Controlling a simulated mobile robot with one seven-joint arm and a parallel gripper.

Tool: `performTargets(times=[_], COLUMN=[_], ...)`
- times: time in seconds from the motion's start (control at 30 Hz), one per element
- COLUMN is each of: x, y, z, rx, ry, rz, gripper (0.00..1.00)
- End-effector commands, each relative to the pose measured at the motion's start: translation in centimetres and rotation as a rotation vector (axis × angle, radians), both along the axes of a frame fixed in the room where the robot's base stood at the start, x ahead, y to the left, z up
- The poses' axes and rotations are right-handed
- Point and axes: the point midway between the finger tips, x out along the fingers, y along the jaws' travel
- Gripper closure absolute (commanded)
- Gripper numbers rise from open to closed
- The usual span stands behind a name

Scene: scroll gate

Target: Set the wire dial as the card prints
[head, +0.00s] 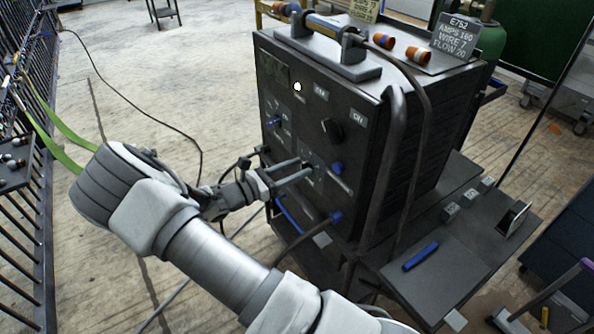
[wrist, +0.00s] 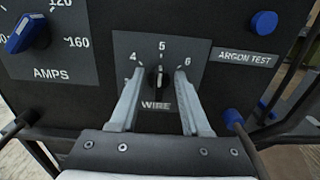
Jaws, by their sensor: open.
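The wire dial (wrist: 158,77) is a small dark knob on a grey plate marked WIRE in the wrist view. Its white mark points up, near 5. Numbers 4, 5 and 6 show; lower parts of the scale are hidden by my fingers. My gripper (wrist: 160,90) is open, one finger on each side of the dial, with gaps visible. In the head view my gripper (head: 298,170) reaches the front of the black machine (head: 350,110). The card (head: 455,37) on its top reads E752, AMPS 160, WIRE 7, FLOW 20.
A blue AMPS knob (wrist: 26,33) is left of the wire plate. A blue ARGON TEST button (wrist: 264,23) is at the right. Another card (head: 363,9) stands behind the machine's top handle. A side shelf (head: 455,255) holds a blue marker-like object (head: 420,256).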

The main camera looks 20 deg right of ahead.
Motion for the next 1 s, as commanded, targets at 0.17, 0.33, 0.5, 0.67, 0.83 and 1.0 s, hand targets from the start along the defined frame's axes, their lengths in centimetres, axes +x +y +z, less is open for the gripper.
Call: performTargets(times=[0.17, 0.33, 0.5, 0.67, 0.83, 1.0], x=[0.07, 0.07, 0.07, 0.05, 0.05, 0.02], y=[-0.36, -0.34, -0.33, -0.33, -0.32, -0.32], z=[0.01, 0.02, 0.02, 0.01, 0.01, 0.03], rx=[0.001, 0.001, 0.001, 0.001, 0.001, 0.002], ry=[0.0, 0.0, 0.0, 0.0, 0.0, -0.012], rz=[0.0, 0.0, 0.0, 0.0, 0.0, 0.0], gripper=[0.53, 0.55, 0.85, 1.0, 1.0, 1.0])
